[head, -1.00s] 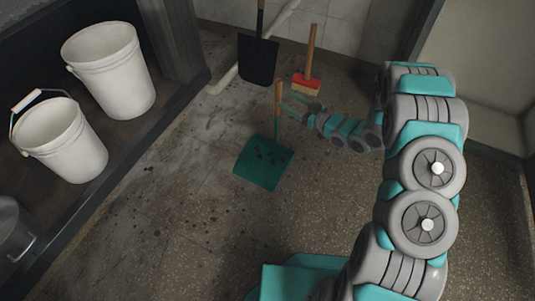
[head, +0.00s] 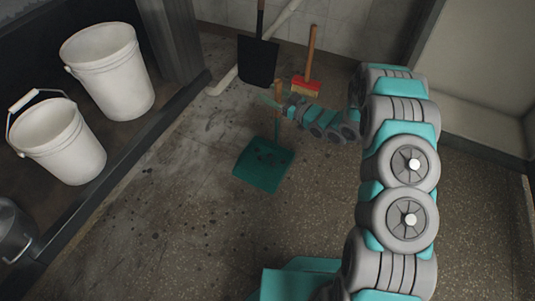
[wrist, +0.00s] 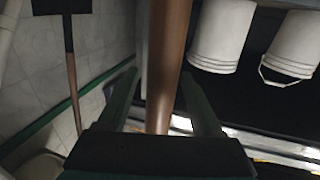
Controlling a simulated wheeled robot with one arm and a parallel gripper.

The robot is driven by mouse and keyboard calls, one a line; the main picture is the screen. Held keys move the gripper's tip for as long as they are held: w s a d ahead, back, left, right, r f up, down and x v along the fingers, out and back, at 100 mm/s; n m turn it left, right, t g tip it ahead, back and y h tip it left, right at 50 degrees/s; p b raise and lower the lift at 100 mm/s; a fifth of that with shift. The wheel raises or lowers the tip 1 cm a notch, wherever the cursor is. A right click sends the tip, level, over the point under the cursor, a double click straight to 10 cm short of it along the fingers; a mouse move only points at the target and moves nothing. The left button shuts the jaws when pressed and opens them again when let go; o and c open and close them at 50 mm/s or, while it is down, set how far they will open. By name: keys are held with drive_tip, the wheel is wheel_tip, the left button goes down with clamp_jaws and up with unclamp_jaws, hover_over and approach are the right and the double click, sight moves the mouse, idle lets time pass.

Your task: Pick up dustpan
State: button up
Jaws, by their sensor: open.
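The dustpan (head: 263,165) has a teal pan lying on the floor and an upright brown wooden handle. Its handle (wrist: 168,60) fills the middle of the wrist view. My gripper (head: 271,101) is at the upper part of the handle in the head view. In the wrist view my gripper (wrist: 160,76) is open, with one green finger on each side of the handle. Whether either finger touches the handle I cannot tell.
A black shovel (head: 258,62) and a red broom (head: 306,86) stand by the back wall, close behind the dustpan. Two white buckets (head: 107,70) (head: 62,142) and a metal pot (head: 14,230) sit on the left shelf. The floor in front is clear.

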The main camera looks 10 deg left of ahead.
clamp_jaws()
idle(0.5)
idle(0.9)
